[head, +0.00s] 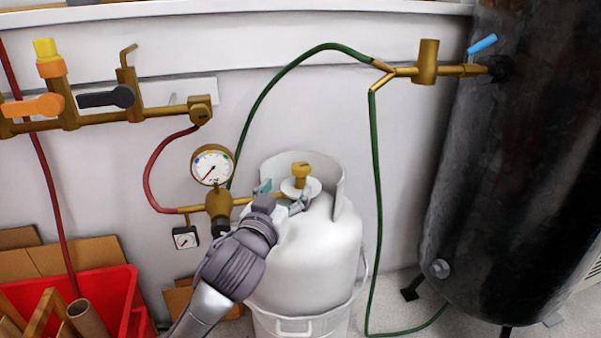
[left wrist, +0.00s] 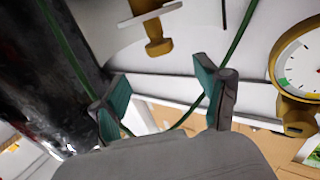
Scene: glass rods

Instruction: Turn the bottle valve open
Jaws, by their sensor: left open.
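The white gas bottle (head: 305,250) stands upright against the wall, with a white collar around the back of its top. The brass bottle valve (head: 301,170) stands up from the bottle's top. My left gripper (head: 283,194) is at the near left of the valve, with its teal-padded fingers spread and nothing held. In the left wrist view, the open fingers (left wrist: 164,95) frame empty space, and a brass valve part (left wrist: 157,36) shows beyond them at the top, apart from the fingers. My right gripper is not in view.
A round gauge (head: 212,165) and brass regulator (head: 219,205) sit left of the bottle, close to my left arm. A green hose (head: 376,200) hangs to the right, before a black tank (head: 520,180). A red bin (head: 120,290) stands at lower left.

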